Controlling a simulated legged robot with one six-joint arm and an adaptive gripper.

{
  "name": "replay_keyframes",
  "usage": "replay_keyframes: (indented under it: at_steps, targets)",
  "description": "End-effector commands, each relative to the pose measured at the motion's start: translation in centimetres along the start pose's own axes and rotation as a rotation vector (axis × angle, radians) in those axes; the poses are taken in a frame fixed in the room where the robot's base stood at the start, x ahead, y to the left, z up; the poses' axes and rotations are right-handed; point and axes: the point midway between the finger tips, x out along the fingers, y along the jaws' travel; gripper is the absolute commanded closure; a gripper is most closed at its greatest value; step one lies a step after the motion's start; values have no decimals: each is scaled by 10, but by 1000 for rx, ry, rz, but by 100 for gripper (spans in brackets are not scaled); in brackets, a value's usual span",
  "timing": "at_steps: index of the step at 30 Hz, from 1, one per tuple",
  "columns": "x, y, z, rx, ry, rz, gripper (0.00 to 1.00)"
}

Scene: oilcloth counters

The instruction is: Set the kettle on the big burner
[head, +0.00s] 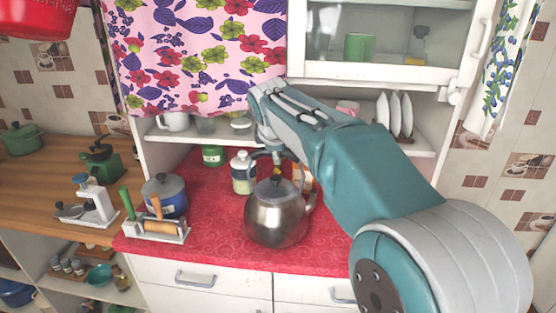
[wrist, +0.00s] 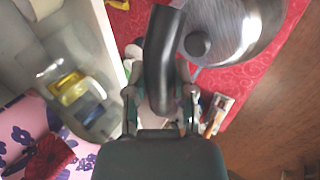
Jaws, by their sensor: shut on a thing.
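I cannot tell whether the kettle's base touches the cloth. No burner shows in either view.
Left of the kettle stand a blue pot (head: 166,196) and a white rack (head: 158,232) with wooden- and green-handled tools. The shelf (head: 175,137) and flowered curtain (head: 200,60) hang close above.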

Motion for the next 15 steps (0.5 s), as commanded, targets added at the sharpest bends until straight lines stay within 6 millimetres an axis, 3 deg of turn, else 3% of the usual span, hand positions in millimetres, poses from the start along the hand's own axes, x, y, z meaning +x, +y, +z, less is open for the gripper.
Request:
replay_keyframes:
  at_steps: [4,12,13,15]
  targets:
    - [13,-10,1,0,0,4,100]
    - [15,-10,1,1,1,5,100]
    - [17,-12,1,0,-1,0,59]
    - [17,-12,1,0,-1,0,33]
